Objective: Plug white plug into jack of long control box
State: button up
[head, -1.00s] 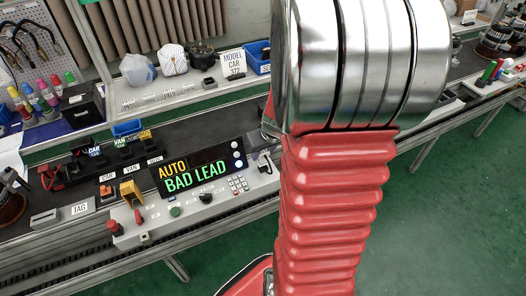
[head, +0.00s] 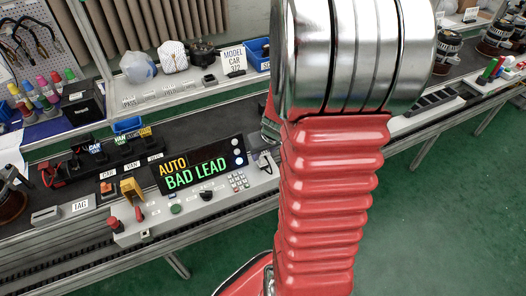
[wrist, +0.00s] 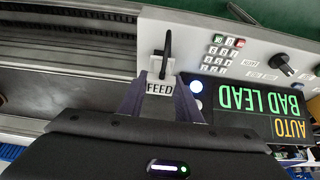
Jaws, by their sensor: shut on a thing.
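The long control box (head: 205,205) is a light panel with a screen reading AUTO BAD LEAD; it also shows upside down in the wrist view (wrist: 200,30). My arm hides most of the gripper in the head view.
A conveyor runs beside the box, with alternators (head: 497,38) at the far right. Switches, a red button (head: 114,222) and a yellow part (head: 131,189) stand on the box's left end. A shelf with bags and a MODEL CAR sign (head: 233,60) is behind. Green floor is clear in front.

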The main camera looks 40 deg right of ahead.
jog(key=shift+f, duration=0.3)
jog(key=o, duration=1.2)
jog(key=shift+c, duration=0.2)
jog(key=shift+r, duration=0.1)
jog(key=v, duration=1.3)
jog(key=shift+s+r, duration=0.15)
jog(key=shift+r, duration=0.1)
jog(key=s+a+r+n, duration=0.1)
jog(key=a+r, duration=0.2)
jog(key=a, duration=0.5)
jog(key=s+a+r+n, duration=0.1)
jog(key=s+a+r, duration=0.1)
jog(key=a, duration=0.6)
jog(key=s+a+r+n+t+y, duration=0.1)
jog(key=a+r, duration=0.3)
jog(key=a, duration=0.4)
jog(key=shift+s, duration=0.7)
